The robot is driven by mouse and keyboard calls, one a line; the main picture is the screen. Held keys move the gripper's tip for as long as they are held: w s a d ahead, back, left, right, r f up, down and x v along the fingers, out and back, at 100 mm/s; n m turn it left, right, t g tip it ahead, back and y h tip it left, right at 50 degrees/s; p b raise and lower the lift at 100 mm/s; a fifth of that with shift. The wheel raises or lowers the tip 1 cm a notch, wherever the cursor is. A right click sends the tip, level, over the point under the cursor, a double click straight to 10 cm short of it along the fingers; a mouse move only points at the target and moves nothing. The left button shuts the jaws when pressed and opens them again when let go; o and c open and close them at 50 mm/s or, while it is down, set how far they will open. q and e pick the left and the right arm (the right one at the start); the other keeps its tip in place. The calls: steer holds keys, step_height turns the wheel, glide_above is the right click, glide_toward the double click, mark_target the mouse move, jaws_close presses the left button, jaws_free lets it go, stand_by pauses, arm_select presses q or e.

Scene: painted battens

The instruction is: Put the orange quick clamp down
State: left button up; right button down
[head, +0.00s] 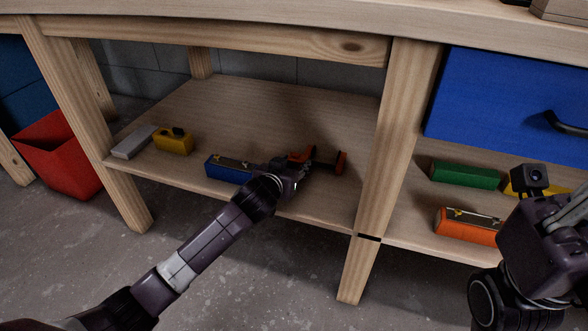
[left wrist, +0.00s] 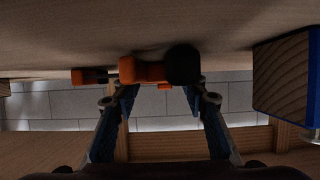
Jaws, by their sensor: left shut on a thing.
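The orange quick clamp (head: 341,162) is at the front right of the lower shelf (head: 290,105), beside the table leg. My left gripper (head: 296,168) is shut on it; the arm and gripper hide part of it. In the left wrist view, the clamp's orange body (left wrist: 142,70) and a dark round end lie between my left fingertips (left wrist: 160,88), close against the shelf surface. I cannot tell whether the clamp touches the shelf. My right gripper (head: 572,210) is at the right edge, partly cut off, and its fingers are unclear.
A blue batten (head: 227,168) lies just left of my left gripper, and also shows in the left wrist view (left wrist: 290,75). A yellow block (head: 174,144) and a grey block (head: 134,142) lie further left. Green (head: 465,175) and orange (head: 465,226) battens lie right of the leg (head: 383,150). The shelf's back is clear.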

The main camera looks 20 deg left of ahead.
arm_select(q)
steer(key=shift+r, duration=0.1)
steer(key=o, duration=1.5)
steer(key=shift+s, duration=0.1)
